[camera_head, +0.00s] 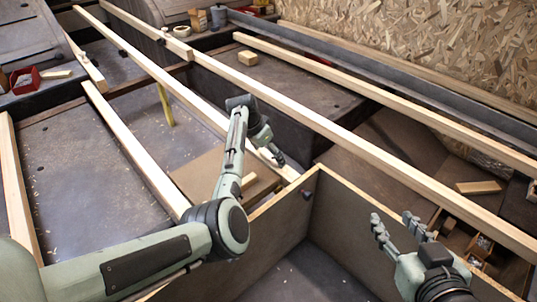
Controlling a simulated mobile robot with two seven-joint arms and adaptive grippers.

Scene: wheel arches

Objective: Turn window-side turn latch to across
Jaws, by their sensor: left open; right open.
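I cannot make out the window-side turn latch for certain. A small dark fitting (308,195) sits at the corner of the brown panel box, and other small dark fittings sit on the far pale rails, one of them near the upper left (160,42). My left gripper (279,157) is open and points down beside a long pale rail; its fingers are small and partly hidden by its own body. My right gripper (392,217) is open and empty, over the brown box at the lower right, its fingers pointing up and away.
Long pale wooden rails (330,130) run diagonally across the dark floor panels. The brown box (270,235) has upright walls between my arms. A chipboard wall (420,45) stands at the back right. Loose wood blocks (248,58) and a red box (25,80) lie about.

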